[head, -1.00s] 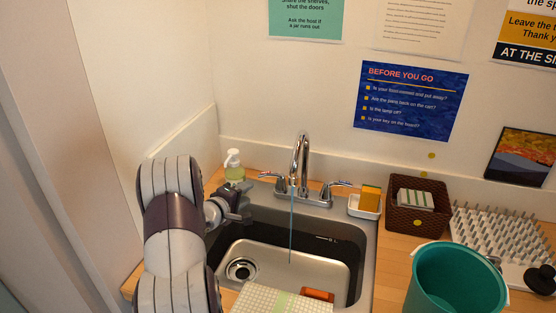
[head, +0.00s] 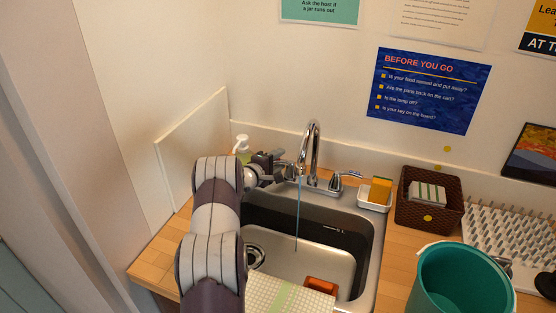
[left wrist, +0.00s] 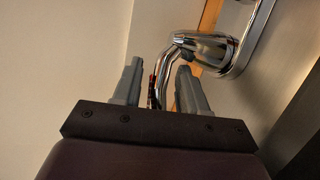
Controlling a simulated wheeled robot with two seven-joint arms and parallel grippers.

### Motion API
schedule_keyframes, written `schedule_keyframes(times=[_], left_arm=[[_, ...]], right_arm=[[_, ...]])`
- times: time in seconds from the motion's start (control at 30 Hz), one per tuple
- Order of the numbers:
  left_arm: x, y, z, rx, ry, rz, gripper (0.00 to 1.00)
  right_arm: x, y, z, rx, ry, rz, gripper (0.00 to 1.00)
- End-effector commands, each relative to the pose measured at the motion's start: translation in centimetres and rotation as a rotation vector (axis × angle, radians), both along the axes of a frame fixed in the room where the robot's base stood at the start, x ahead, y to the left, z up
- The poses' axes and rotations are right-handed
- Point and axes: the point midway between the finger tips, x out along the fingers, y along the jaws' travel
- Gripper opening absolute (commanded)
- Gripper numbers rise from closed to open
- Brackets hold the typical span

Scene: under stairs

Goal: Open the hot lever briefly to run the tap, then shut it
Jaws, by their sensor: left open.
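The chrome tap (head: 314,150) stands at the back of the sink (head: 368,235), and a thin stream of water (head: 298,215) runs from its spout. My left gripper (head: 279,160) is at the tap's left side, by the hot lever. In the left wrist view, the chrome hot lever (left wrist: 167,62), with a small red mark, lies between the two spread fingers of my left gripper (left wrist: 157,68). Contact with the fingers is not clear. The other lever (head: 347,177) is free on the tap's right. My right gripper is out of view.
A soap bottle (head: 242,147) stands behind my left gripper. A dish with a yellow-orange sponge (head: 380,189), a brown basket (head: 425,222), a teal bucket (head: 462,280) and a peg rack (head: 510,232) are to the right.

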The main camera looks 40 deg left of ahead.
Motion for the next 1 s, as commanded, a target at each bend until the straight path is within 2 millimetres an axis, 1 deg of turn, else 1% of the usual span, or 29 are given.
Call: schedule_keyframes(times=[0.27,0.3,0.4,0.6,0.8,1.0], left_arm=[[0.16,-0.03,-0.08,0.0,0.001,0.0,0.42],[0.15,-0.03,-0.07,0.0,0.001,0.0,0.29],[0.14,-0.03,-0.07,0.0,0.001,0.0,0.0],[0.1,-0.13,-0.02,0.0,-0.001,0.013,0.0],[-0.36,-0.54,-0.08,-0.002,-0.003,0.17,0.0],[-0.73,-0.67,-0.07,-0.001,-0.001,0.258,0.0]], right_arm=[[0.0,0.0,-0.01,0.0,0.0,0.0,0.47],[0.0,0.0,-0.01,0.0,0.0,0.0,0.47],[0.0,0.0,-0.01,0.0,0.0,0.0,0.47],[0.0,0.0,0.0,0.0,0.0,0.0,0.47],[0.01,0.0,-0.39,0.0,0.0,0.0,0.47],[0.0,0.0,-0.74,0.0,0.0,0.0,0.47]])
